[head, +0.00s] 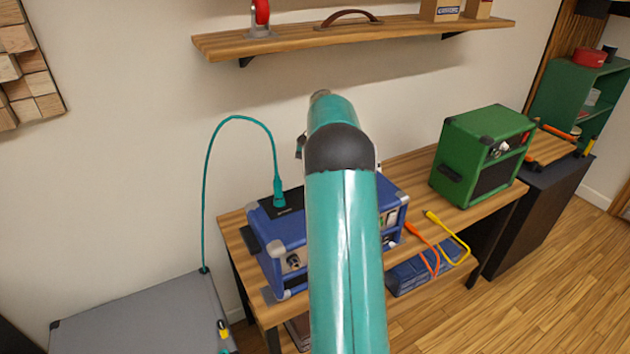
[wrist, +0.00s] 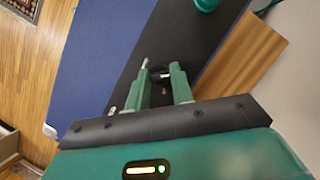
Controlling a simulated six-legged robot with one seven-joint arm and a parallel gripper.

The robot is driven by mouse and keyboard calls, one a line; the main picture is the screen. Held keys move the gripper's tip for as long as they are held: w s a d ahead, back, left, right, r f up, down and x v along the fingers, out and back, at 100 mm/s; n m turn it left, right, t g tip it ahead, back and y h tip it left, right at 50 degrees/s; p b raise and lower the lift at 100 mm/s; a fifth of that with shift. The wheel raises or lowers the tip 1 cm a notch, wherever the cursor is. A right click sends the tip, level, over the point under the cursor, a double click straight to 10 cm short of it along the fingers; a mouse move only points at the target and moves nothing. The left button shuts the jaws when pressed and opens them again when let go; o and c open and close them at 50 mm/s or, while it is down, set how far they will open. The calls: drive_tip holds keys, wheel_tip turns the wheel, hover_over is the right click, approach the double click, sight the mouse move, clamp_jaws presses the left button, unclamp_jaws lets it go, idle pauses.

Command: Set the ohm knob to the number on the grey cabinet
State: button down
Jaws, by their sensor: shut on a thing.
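The blue amp (head: 283,240) stands on the wooden bench, its middle hidden behind my teal arm. A teal cable's plug (head: 280,197) stands in the black strip on its top. In the wrist view my gripper (wrist: 161,68) is over the amp's black panel (wrist: 125,80), between blue on the left and wood on the right. Its green fingers are shut on a small dark round knob (wrist: 157,74), apparently the ohm knob; its markings cannot be read. The grey cabinet (head: 140,318) is at lower left; I see no readable number on it. The head view hides my gripper.
A green amp (head: 480,158) stands on the bench (head: 405,172) to the right. Orange (head: 428,248) and yellow (head: 455,240) cables hang at the bench's front. A shelf (head: 400,32) runs above. The teal cable (head: 207,170) arches from the grey cabinet to the blue amp.

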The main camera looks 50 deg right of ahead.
drive_tip(key=shift+n, duration=0.6)
drive_tip(key=shift+h, duration=0.3)
drive_tip(key=c, duration=1.2)
unclamp_jaws()
drive_tip(key=shift+r, duration=0.1)
drive_tip(key=v, duration=0.7)
drive_tip(key=shift+w, duration=0.2)
drive_tip(key=shift+s+d+g, duration=0.1)
drive_tip(key=shift+g, duration=0.2)
